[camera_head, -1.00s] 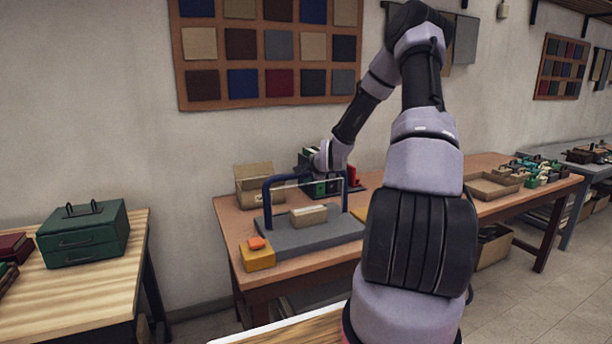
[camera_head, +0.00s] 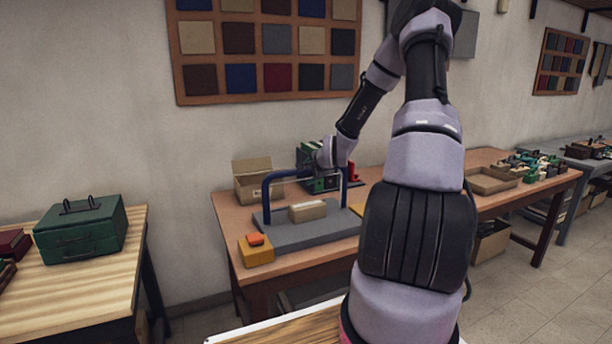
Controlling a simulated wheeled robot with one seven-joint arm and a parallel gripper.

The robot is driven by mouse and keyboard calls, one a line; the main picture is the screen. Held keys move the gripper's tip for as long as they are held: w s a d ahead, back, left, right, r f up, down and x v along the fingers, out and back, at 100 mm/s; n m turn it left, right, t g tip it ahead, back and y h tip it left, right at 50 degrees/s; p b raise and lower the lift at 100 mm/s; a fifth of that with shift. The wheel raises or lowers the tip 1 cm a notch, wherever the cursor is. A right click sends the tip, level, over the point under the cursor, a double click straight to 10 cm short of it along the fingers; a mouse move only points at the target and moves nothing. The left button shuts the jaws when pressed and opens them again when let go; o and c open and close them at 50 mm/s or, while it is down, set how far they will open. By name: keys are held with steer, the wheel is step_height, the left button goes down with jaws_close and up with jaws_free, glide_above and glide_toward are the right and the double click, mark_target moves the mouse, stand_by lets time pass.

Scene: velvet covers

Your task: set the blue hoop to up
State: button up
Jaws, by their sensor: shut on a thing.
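The blue hoop (camera_head: 267,190) stands upright on a grey base (camera_head: 330,230) on the middle table, its top bar raised above the base. A small cardboard-coloured block (camera_head: 307,210) lies on the base under the hoop. My gripper (camera_head: 317,168) reaches in from behind and above and is shut on the hoop's top bar, right of its middle. The fingers are small and partly hidden, so their exact hold is unclear.
A yellow block with an orange button (camera_head: 256,241) is at the base's front left corner. An open cardboard box (camera_head: 254,178) and green and red items (camera_head: 353,173) stand behind the hoop. A tray (camera_head: 491,182) lies to the right. A green case (camera_head: 81,230) sits on the left table.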

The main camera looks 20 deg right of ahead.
steer(key=v, duration=0.8)
steer(key=shift+r, duration=0.1)
steer(key=s+a+r+n+g, duration=0.1)
steer(key=s+a+r+n, duration=0.3)
steer(key=s+r, duration=0.3)
steer(key=s+a+r+n+g+y, duration=0.1)
steer(key=s+a+r+n, duration=0.4)
steer(key=s, duration=0.9)
steer(key=s+a+r+n+g, duration=0.2)
steer(key=s+a+r+n, duration=0.2)
steer(key=s+r, duration=0.6)
steer(key=shift+s+a+r+n+y, duration=0.15)
steer(key=shift+a+r+n+y, duration=0.2)
steer(key=shift+a+r, duration=0.6)
steer(key=shift+a+f, duration=0.2)
steer(key=shift+f, duration=0.1)
